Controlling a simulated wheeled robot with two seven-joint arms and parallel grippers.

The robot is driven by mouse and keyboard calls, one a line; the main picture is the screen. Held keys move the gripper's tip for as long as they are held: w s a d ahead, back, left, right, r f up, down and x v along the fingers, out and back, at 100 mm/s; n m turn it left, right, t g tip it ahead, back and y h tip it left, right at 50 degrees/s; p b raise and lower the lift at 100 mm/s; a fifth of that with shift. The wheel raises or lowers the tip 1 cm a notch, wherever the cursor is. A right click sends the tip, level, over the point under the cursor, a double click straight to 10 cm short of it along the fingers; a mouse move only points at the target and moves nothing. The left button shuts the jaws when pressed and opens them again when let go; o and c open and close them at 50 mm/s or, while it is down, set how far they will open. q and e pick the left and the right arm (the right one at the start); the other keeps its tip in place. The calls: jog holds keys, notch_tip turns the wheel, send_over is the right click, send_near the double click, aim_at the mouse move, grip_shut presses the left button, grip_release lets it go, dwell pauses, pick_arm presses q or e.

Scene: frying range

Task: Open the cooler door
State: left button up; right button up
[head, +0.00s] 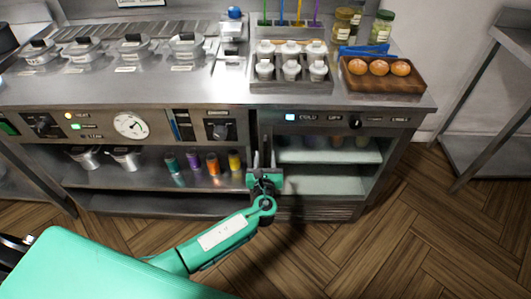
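The cooler (322,182) is the lit compartment at the right of the range's lower part, under a panel with a blue-lit display. Its pale shelves and a few jars show inside. I cannot tell whether a clear door covers them or the front stands open. My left gripper (264,158) is at the cooler's left front edge, fingers pointing up and away from me. The two fingers stand apart. Whether a handle lies between them is too small and dark to tell. My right gripper is not in view.
The control panel (345,119) juts above the cooler. Colored bottles (213,164) and metal pots (126,157) stand on the open shelf to the left. A wooden tray (383,86) holds round buns on the counter. The wooden floor (430,220) at the right is clear.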

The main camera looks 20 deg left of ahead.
pick_arm(q)
jog(key=shift+x, duration=1.2)
grip_shut()
